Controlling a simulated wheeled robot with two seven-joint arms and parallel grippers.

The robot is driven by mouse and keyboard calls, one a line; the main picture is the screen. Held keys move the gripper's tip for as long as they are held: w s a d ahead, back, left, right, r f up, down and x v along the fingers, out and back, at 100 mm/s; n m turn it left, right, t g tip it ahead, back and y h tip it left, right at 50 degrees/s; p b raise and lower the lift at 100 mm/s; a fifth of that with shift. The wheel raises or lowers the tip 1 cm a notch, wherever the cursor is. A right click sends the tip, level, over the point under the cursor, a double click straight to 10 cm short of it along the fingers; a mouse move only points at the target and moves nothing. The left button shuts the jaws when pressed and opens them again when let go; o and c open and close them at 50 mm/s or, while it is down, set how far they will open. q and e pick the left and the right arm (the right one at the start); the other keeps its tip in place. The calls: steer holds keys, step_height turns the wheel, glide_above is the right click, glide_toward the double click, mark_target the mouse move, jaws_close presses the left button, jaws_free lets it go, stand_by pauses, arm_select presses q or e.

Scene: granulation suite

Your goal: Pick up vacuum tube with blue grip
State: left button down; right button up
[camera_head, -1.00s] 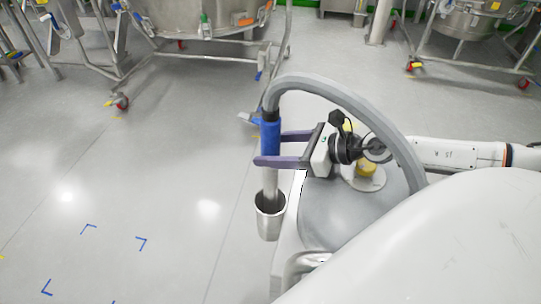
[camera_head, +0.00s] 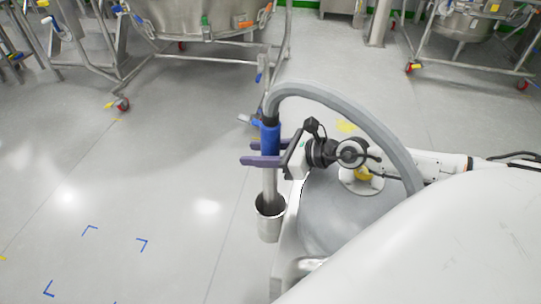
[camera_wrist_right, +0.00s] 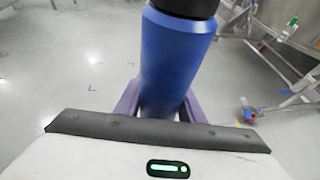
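The vacuum tube (camera_head: 269,186) stands upright with its lower end in a metal cup (camera_head: 269,224). Its blue grip (camera_head: 270,138) is near the top, under a grey hose. My right gripper (camera_head: 247,153) comes in from the right, with its purple fingers on either side of the tube at the lower part of the blue grip. The fingers look closed against it. In the right wrist view the blue grip (camera_wrist_right: 172,62) fills the space between the fingers and partly hides them. My left gripper is not in view.
The grey hose (camera_head: 345,97) arches over my right arm to the right. A wheeled steel vessel frame (camera_head: 200,42) stands at the back left, another vessel (camera_head: 470,35) at the back right. The floor at left, with blue corner marks (camera_head: 142,243), is clear.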

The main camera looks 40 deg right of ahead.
steer(key=c, duration=0.4)
steer(key=shift+o, duration=0.2)
steer(key=shift+r, duration=0.1)
